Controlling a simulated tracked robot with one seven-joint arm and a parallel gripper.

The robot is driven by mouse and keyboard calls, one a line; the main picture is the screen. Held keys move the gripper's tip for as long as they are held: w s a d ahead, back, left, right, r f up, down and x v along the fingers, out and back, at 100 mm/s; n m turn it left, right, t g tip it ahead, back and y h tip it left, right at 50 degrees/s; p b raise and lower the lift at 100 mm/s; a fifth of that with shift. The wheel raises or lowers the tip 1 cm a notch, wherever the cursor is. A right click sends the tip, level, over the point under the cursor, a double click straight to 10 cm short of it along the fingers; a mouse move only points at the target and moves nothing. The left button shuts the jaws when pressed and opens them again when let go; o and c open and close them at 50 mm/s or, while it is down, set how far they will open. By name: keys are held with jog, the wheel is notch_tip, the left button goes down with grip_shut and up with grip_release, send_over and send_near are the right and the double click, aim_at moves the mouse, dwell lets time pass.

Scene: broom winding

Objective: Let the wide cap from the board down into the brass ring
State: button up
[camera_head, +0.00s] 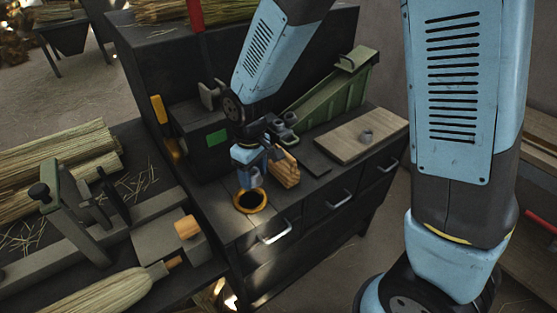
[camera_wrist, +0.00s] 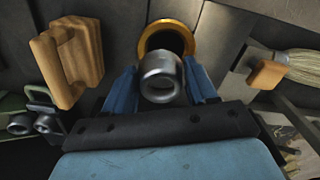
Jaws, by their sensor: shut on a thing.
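My gripper (camera_head: 251,163) is above the black cabinet top, shut on a grey metal cap. In the wrist view the cap (camera_wrist: 161,80) sits between the two blue fingers (camera_wrist: 163,90), with its round, hollow-looking end showing. The brass ring (camera_head: 250,201) lies on the cabinet top near the front edge, around a dark opening. In the wrist view the ring (camera_wrist: 167,28) shows just beyond the cap, which overlaps its near rim. The cap appears above the ring and apart from it.
A ridged wooden block (camera_head: 286,168) stands close to the right of my gripper; it also shows in the wrist view (camera_wrist: 70,60). A green sloped rack (camera_head: 325,98) stands behind. A box with a green panel (camera_head: 217,137) is at the left. Drawer handles (camera_head: 275,232) line the front.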

notch_tip(320, 180, down, 7)
jog(key=a, duration=0.1)
dwell(0.9)
jog(key=shift+s+a+r, duration=0.1)
dwell(0.4)
jog(key=o, duration=1.1)
notch_tip(320, 180, up, 8)
dwell(0.5)
dwell(1.3)
